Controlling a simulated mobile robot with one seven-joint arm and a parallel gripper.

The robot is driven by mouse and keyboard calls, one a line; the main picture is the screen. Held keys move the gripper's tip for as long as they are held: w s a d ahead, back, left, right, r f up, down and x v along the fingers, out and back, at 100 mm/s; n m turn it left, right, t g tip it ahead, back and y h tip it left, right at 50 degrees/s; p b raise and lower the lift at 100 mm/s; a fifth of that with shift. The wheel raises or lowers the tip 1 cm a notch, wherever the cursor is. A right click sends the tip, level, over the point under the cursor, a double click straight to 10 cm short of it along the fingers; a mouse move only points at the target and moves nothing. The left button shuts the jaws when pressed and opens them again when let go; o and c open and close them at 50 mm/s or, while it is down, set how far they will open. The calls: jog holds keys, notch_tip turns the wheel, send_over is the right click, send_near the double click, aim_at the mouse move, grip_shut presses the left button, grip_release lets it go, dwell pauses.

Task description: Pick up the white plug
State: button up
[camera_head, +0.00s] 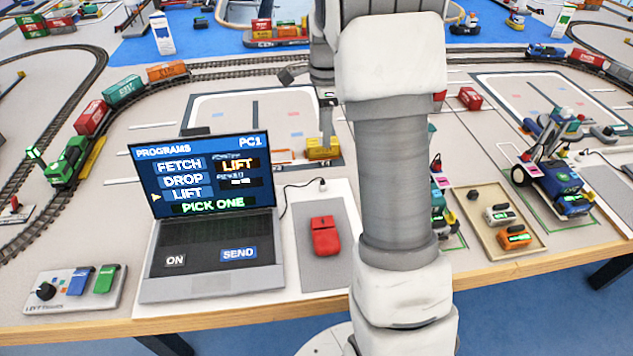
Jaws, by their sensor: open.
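A small white plug (323,185) sits at the end of a thin dark cable, at the back edge of the grey pad (338,277), behind the red mouse-like block (325,236). My gripper (326,135) hangs down beyond the plug in the picture, to the left of my arm's thick grey column. It is open, though its fingers are seen almost edge-on and the gap is hard to make out. It appears apart from the plug, with nothing visible held. A yellow block (322,153) shows right by the fingertips; I cannot tell whether they touch.
An open laptop (205,215) stands left of the pad, with a switch panel (75,289) further left. A beige tray (483,243) with small devices and a blue-green crane vehicle (558,185) stand at right. Train track curves behind. My arm hides the table's middle.

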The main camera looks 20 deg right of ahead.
jog(key=b, duration=0.2)
send_over(323, 181)
notch_tip(323, 181, down, 10)
jog(key=shift+d+f, duration=0.1)
jog(key=shift+f+b, duration=0.7)
jog(key=shift+f, duration=2.15)
jog(key=shift+r, duration=0.1)
grip_shut()
